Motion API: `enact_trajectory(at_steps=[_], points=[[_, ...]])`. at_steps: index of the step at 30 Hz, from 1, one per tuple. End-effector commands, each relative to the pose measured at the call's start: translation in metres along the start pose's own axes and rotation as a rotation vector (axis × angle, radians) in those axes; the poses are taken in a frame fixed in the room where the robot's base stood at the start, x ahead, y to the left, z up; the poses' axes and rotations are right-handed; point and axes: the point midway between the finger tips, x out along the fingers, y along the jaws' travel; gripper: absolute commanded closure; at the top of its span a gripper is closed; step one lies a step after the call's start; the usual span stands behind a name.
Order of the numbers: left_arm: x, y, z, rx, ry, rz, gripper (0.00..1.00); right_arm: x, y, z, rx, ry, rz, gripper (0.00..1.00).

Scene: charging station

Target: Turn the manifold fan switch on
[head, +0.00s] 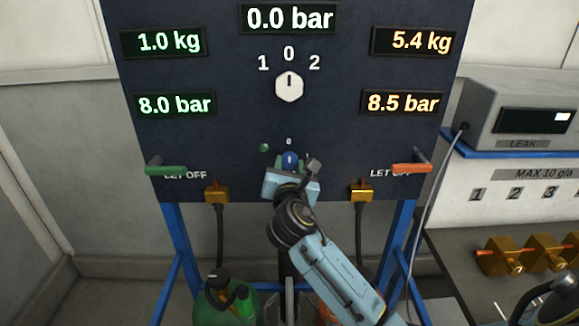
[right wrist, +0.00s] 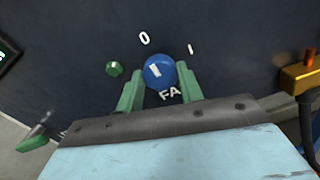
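The fan switch is a round blue knob (right wrist: 160,72) with a white pointer mark, on the dark panel. In the right wrist view the mark tilts toward the "0" label; an "I" label is to the right, and the "FA" of its lettering shows below. It also shows in the head view (head: 290,159), with its mark upright under the "0". My right gripper (right wrist: 159,75) has its green fingers apart, one on each side of the knob; whether they touch it cannot be told.
A green lamp (right wrist: 115,69) sits left of the knob. A white selector (head: 289,87) is higher on the panel. A green lever (head: 166,170) and an orange lever (head: 411,168) stick out at either side, with brass fittings (head: 217,193) below.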

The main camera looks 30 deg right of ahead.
Motion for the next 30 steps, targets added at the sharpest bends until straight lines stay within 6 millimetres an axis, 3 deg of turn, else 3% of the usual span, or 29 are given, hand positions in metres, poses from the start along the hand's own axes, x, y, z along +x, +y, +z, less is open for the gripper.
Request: enact_trajectory(at_steps=[3, 14, 30], points=[[0.0, 0.0, -0.001, -0.001, 0.001, 0.0, 0.64, 0.0, 0.0, 0.0, 0.0, 0.0, -0.001, 0.86], [-0.003, 0.0, -0.004, -0.001, 0.005, 0.0, 0.64, -0.001, 0.0, 0.0, 0.068, 0.002, -0.001, 0.86], [-0.014, 0.0, -0.006, -0.002, 0.008, 0.0, 0.64, -0.001, 0.0, -0.001, 0.52, 0.002, -0.001, 0.86]])
